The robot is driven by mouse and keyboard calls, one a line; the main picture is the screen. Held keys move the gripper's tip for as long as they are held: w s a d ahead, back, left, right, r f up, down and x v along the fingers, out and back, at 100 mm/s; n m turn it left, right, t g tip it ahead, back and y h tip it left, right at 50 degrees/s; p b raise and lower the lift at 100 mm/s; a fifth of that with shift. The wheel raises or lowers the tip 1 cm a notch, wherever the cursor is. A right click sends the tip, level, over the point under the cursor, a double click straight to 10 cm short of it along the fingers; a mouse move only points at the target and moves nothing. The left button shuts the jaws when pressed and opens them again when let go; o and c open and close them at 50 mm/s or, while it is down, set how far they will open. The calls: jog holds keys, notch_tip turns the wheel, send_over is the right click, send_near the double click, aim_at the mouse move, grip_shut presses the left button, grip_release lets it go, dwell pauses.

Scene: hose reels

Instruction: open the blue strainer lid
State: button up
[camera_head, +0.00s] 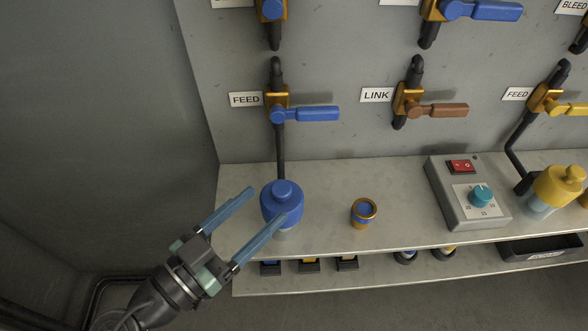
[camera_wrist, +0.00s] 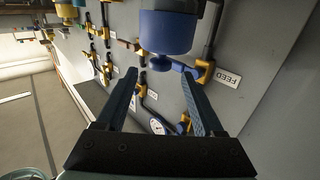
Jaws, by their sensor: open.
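A knob tops the lid. My gripper (camera_head: 265,202) is open, with one blue finger passing in front of the lid and the other to its left. I cannot tell whether the fingers touch it. In the wrist view the blue lid (camera_wrist: 167,32) is at the top, beyond the tips of my open gripper (camera_wrist: 160,80), not clearly between them.
A blue-handled FEED valve (camera_head: 305,114) and pipe are on the wall behind the lid. A small brass cup with a blue centre (camera_head: 364,212) stands to the right. A control box (camera_head: 468,192) and a yellow lid (camera_head: 558,186) are farther right. The shelf (camera_head: 330,180) has bare room between them.

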aim_at(294, 187)
jog(key=x, duration=0.9)
jog(key=shift+s, duration=0.1)
grip_shut()
jog(key=shift+a, duration=0.1)
dwell(1.0)
